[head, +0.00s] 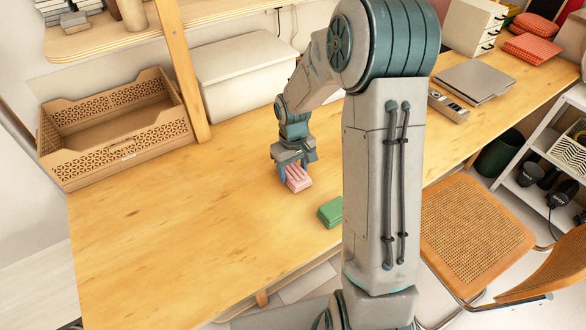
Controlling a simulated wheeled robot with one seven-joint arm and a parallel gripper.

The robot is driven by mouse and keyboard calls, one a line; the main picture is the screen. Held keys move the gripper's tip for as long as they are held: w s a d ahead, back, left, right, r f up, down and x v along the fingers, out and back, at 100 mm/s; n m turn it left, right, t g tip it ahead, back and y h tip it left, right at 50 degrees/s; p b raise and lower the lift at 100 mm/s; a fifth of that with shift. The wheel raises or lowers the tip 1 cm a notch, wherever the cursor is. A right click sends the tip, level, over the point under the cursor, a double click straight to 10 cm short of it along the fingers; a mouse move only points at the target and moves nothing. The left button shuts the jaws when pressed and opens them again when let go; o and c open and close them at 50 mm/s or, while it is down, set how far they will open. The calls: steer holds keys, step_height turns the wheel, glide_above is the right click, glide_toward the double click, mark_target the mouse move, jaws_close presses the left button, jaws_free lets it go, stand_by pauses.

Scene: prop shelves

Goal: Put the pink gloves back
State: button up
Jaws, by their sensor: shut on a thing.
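The pink gloves (298,181) show as a small folded pink bundle over the middle of the wooden desk. My gripper (294,166) points down and is shut on the pink gloves from above. The bundle is at or just above the desk top; I cannot tell whether it touches. My gripper's fingers hide part of its upper side.
A green folded bundle (330,212) lies on the desk (190,220), partly behind my arm. An empty brown perforated crate (120,158) stands at the left, next to a wooden post and a white lidded box (245,75). The desk's left front is clear. A chair (475,225) stands right.

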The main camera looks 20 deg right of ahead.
mark_target(293, 171)
steer(key=shift+f, duration=0.2)
steer(key=shift+f, duration=0.15)
steer(key=o, duration=0.9)
steer(key=shift+o, duration=0.2)
step_height(293, 171, up, 12)
steer(key=s+r+m+t, duration=0.1)
steer(key=s+r+m, duration=0.1)
steer(key=s, duration=0.8)
steer(key=s+r+m+t, duration=0.1)
steer(key=s+r, duration=0.3)
steer(key=s, duration=0.6)
steer(key=shift+s+r+m+t, duration=0.2)
steer(key=shift+r+m+t, duration=0.05)
steer(key=shift+m+t, duration=0.15)
